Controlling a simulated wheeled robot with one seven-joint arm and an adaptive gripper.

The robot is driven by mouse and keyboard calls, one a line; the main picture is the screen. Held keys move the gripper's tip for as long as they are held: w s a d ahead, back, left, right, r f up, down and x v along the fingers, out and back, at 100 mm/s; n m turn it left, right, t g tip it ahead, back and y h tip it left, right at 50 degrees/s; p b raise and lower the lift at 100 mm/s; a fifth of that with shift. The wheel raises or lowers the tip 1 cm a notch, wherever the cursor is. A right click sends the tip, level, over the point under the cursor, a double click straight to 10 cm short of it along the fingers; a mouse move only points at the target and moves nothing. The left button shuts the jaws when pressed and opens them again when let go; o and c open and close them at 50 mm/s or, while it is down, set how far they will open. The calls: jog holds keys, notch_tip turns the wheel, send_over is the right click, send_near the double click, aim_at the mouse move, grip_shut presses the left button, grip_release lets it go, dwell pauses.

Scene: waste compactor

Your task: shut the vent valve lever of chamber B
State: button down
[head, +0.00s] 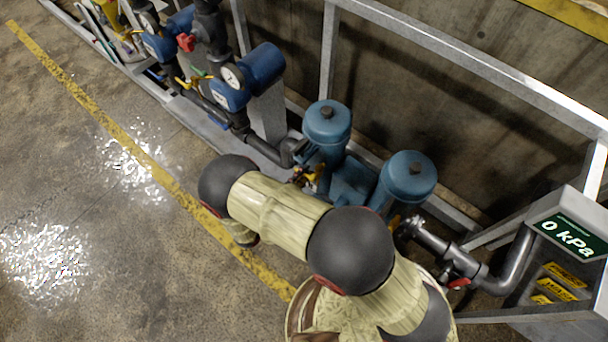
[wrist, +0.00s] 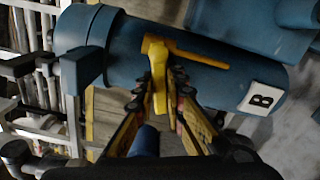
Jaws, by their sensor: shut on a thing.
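In the wrist view, chamber B is a blue cylinder (wrist: 120,45) lying across the picture, with a white label "B" (wrist: 262,99) near its right end. A yellow vent valve lever (wrist: 157,57) stands in front of it, its handle pointing down the picture between my fingers. A yellow bar (wrist: 203,58) runs right from the lever's top along the cylinder. My gripper (wrist: 162,82) is shut on the lever handle, one finger on each side. In the head view, my arm hides most of the gripper and lever beside the blue chambers.
In the head view, two blue domed chambers (head: 327,123) (head: 408,177) stand inside a grey metal frame (head: 450,48). A panel (head: 570,237) at right reads 0 kPa. Pipes and blue gauges (head: 232,77) stand at upper left. The floor at left is open beyond a yellow line.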

jog(key=shift+r+m+b, duration=0.2)
jog(key=shift+r+m, duration=0.1)
jog(key=shift+m, duration=0.6)
jog(key=shift+r+m+b, duration=0.15)
jog(key=shift+r+m, duration=0.1)
jog(key=shift+m, duration=0.65)
jog(key=c, duration=1.9)
grip_release()
jog(key=shift+a, duration=0.1)
jog(key=shift+o, duration=0.4)
jog(key=v, duration=1.2)
